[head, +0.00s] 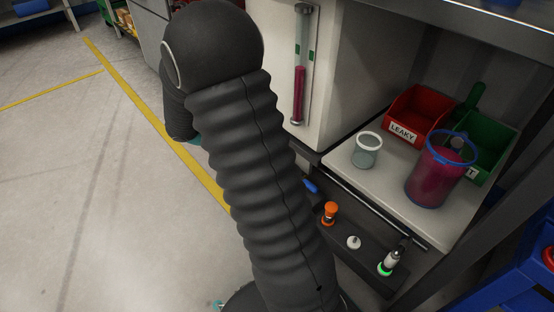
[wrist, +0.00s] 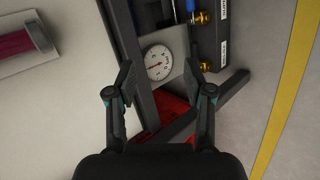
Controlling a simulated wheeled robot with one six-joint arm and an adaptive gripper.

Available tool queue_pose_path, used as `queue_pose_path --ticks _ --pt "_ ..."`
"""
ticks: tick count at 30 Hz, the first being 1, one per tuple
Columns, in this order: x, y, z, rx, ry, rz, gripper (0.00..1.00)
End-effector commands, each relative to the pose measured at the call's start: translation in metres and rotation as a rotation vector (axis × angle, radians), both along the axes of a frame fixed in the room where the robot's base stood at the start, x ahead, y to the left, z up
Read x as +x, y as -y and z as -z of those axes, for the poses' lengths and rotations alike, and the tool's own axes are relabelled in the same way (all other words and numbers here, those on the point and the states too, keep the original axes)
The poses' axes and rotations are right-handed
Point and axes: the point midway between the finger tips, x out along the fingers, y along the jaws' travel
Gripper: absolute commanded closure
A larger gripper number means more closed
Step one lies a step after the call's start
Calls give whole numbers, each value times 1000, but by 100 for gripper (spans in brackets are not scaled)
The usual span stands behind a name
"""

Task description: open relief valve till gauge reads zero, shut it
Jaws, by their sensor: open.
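In the head view my arm hides the gauge and nearly all of my gripper.
A sight tube of magenta fluid (head: 300,85) is on the white cabinet. The shelf holds a red LEAKY bin (head: 408,108), green bin (head: 492,140), magenta-filled jar (head: 430,180) and clear cup (head: 366,154). Below are an orange knob (head: 330,209) and white knob (head: 354,242). Floor at left is clear.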

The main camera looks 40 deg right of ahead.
Motion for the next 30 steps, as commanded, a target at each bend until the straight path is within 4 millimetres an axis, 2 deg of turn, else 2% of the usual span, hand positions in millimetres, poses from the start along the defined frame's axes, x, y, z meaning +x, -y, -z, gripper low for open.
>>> queue_pose_path --ticks 1,9,15,19,24,30 --pt "9 6 16 -36 -20 -5 48" --pt "51 34 93 -223 -51 -70 48" --pt "74 47 159 -334 -51 -148 48" --pt "82 51 198 -383 -41 -199 48" --pt "88 54 230 -416 -27 -247 48" --pt "90 59 242 -427 -19 -262 48"
